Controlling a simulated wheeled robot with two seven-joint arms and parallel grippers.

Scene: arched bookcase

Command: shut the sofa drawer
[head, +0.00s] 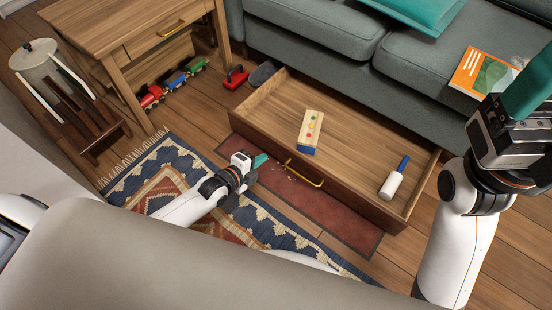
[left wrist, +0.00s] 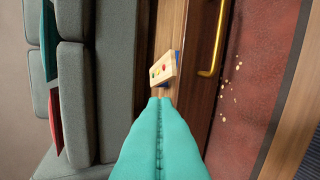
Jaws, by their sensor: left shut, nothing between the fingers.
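The sofa drawer (head: 262,103) is pulled well out from under the grey-green sofa (head: 420,75). Its front has a brass handle (head: 303,175), also seen in the left wrist view (left wrist: 213,45). A wooden block with coloured dots (head: 311,130) and a white roller with a blue handle (head: 393,183) lie inside. My left gripper (head: 260,160) is shut and empty, its teal fingertips by the drawer front, left of the handle. In the left wrist view the shut fingers (left wrist: 160,105) overlap the drawer's front edge; contact cannot be told. My right gripper (head: 530,92) is raised at the right; its fingertips are partly cut off.
A wooden side table (head: 135,30) stands at the left, with a toy train (head: 175,82) below. A dark red mat (head: 345,222) with crumbs and a patterned rug (head: 160,165) lie before the drawer. A red-and-dark object (head: 236,78) lies near the drawer's back left corner.

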